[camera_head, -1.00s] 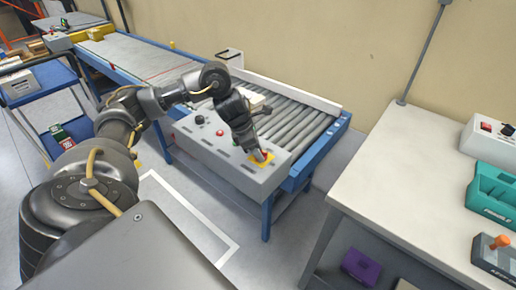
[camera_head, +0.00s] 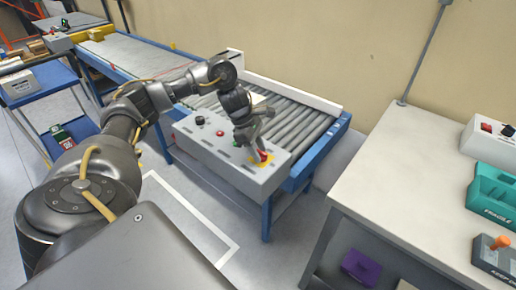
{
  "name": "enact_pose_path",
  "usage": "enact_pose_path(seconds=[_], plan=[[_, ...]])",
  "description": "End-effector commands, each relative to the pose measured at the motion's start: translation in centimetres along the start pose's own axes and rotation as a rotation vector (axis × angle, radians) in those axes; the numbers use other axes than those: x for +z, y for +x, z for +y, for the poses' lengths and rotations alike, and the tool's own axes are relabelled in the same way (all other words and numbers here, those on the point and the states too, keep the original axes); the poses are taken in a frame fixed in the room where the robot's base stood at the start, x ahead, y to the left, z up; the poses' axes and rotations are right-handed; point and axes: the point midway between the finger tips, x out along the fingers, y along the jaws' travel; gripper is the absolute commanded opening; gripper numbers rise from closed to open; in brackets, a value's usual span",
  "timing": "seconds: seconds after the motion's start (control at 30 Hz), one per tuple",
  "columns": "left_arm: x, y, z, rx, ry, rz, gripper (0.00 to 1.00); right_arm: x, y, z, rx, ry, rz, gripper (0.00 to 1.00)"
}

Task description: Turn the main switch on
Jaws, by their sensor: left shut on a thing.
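The main switch is a red handle (camera_head: 264,156) on a yellow plate (camera_head: 260,164), at the right end of the grey control box (camera_head: 225,158). My left gripper (camera_head: 259,150) points down at the switch. It is shut on the red handle, and its fingers partly hide it. The handle's exact angle is hard to tell at this size. My right gripper is not in view.
The box also carries a black knob (camera_head: 200,120) and a red button (camera_head: 220,133). The roller conveyor (camera_head: 300,125) lies behind it. A pale workbench (camera_head: 400,190) with bins stands at the right. A blue cart (camera_head: 60,85) stands at the left.

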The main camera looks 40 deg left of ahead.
Motion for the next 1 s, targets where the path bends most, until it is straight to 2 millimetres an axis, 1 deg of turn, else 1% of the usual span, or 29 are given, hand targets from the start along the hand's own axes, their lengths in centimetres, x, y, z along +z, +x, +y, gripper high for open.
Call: enact_pose_path(seconds=[0.27,0.3,0.43,0.47,0.6,0.77,0.87,1.0], plan=[[0.0,0.0,0.0,0.0,0.002,-0.001,0.14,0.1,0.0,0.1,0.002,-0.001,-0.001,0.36],[0.1,0.1,0.0,0.0,0.002,-0.001,0.39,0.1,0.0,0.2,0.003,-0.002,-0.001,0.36],[0.0,0.1,0.0,0.0,0.001,0.0,0.56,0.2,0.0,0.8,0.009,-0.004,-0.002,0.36],[0.0,0.0,0.0,0.0,0.001,0.0,0.58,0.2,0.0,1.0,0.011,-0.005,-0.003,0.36],[0.0,0.0,0.0,0.0,0.0,0.0,0.58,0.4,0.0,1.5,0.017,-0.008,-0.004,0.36],[0.0,-0.2,0.0,0.001,0.0,0.0,0.58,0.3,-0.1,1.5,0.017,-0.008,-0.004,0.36],[0.1,-1.2,0.1,0.003,0.001,0.0,0.58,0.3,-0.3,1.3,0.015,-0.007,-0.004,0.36],[0.1,-3.9,0.1,0.006,0.001,0.0,0.58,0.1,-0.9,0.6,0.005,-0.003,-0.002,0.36]])
